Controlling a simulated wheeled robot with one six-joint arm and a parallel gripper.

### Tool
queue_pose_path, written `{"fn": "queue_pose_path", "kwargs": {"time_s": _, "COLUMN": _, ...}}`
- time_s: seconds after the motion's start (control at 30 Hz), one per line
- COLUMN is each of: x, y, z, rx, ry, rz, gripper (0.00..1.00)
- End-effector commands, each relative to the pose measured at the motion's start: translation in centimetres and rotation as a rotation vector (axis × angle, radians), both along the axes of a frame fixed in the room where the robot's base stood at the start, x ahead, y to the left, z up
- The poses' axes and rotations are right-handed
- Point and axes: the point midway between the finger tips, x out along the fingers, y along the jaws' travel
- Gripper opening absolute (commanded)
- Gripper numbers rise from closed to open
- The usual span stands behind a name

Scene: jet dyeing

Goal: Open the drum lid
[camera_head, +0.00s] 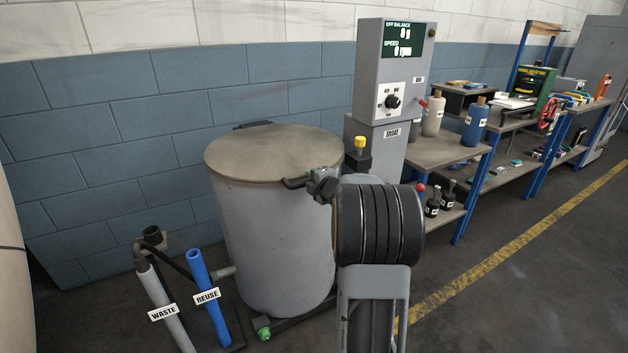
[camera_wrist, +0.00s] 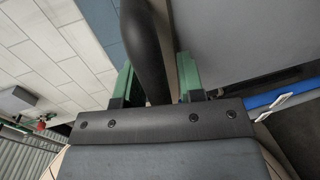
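The drum (camera_head: 270,245) is a grey upright cylinder left of centre in the head view. Its flat brown-grey lid (camera_head: 265,150) lies level and closed on top. A dark lid handle (camera_head: 295,183) sticks out at the lid's front right edge. My gripper (camera_head: 318,184) is at this handle, partly hidden by my own wrist. In the wrist view, the green fingers of my gripper (camera_wrist: 157,85) stand apart with the dark curved handle (camera_wrist: 150,50) between them. A narrow gap shows between the handle and the right finger.
A grey control column (camera_head: 390,90) stands behind the drum at right. Blue (camera_head: 208,300) and grey (camera_head: 165,300) pipes stand front left. A workbench (camera_head: 430,152) with bottles runs along the wall to the right. The floor at right, with a yellow line, is clear.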

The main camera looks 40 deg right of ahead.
Motion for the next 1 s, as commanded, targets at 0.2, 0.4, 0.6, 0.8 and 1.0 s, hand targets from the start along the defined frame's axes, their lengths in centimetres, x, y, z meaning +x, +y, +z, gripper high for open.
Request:
{"fn": "queue_pose_path", "kwargs": {"time_s": 0.2, "x": 0.0, "y": 0.0, "z": -0.1, "rx": 0.000, "ry": 0.002, "rz": 0.000, "gripper": 0.15}}
{"fn": "queue_pose_path", "kwargs": {"time_s": 0.4, "x": -0.1, "y": 0.0, "z": -0.3, "rx": 0.002, "ry": 0.006, "rz": -0.001, "gripper": 0.00}}
{"fn": "queue_pose_path", "kwargs": {"time_s": 0.6, "x": -0.1, "y": -0.2, "z": -0.4, "rx": 0.002, "ry": 0.011, "rz": -0.001, "gripper": 0.00}}
{"fn": "queue_pose_path", "kwargs": {"time_s": 0.8, "x": -0.2, "y": 0.2, "z": 0.9, "rx": 0.004, "ry": 0.028, "rz": 0.001, "gripper": 0.00}}
{"fn": "queue_pose_path", "kwargs": {"time_s": 1.0, "x": -0.2, "y": 0.5, "z": 1.9, "rx": 0.004, "ry": 0.040, "rz": 0.007, "gripper": 0.00}}
